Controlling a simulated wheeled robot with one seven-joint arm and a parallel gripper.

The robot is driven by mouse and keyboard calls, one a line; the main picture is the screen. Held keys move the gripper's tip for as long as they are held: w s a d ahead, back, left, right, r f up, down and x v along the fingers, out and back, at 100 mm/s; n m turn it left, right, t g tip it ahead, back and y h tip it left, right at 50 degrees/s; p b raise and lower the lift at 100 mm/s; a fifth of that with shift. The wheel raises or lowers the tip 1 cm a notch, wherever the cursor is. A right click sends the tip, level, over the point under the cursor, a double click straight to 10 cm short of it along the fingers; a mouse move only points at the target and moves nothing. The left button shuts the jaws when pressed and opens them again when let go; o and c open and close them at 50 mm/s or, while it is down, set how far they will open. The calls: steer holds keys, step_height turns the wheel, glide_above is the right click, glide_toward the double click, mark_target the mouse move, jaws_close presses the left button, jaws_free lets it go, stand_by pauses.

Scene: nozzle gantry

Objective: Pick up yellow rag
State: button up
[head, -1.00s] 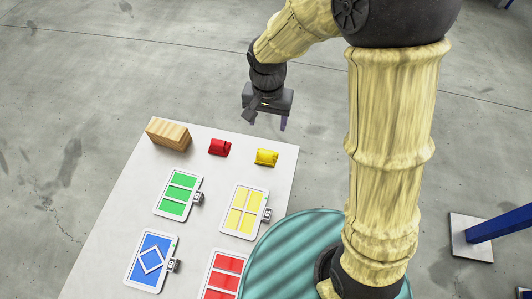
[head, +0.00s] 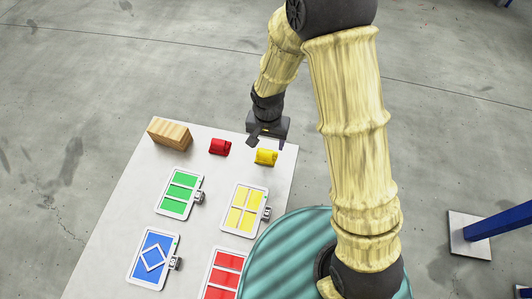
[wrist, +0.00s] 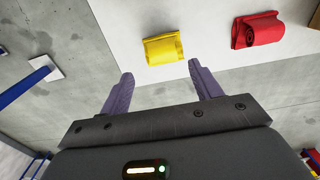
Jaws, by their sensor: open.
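The yellow rag (head: 266,157) is a small folded or rolled cloth on the white tabletop, near its far right edge in the head view. It also shows in the wrist view (wrist: 163,49), just beyond the fingertips. My gripper (head: 268,145) is beside the rag on its far side in the head view, its fingers partly hidden by its own body. In the wrist view the two purple-grey fingers of my gripper (wrist: 160,72) are spread wide with nothing between them.
A red rag (head: 220,146) lies left of the yellow one, and a wooden block (head: 169,133) is at the far left corner. Green (head: 179,193), yellow (head: 243,209), blue (head: 154,259) and red (head: 223,275) panels lie nearer on the white table (head: 110,240). A blue post (head: 500,222) stands right.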

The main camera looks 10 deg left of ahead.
mark_target(266, 151)
steer(key=shift+f, duration=1.1)
steer(key=shift+w+a+f+p, duration=0.15)
steer(key=shift+f+p, duration=0.4)
steer(key=shift+f, duration=0.75)
steer(key=shift+w+a+f+p, duration=0.1)
steer(key=shift+f+p, duration=0.4)
steer(key=shift+f, duration=0.8)
steer(key=c, duration=0.6)
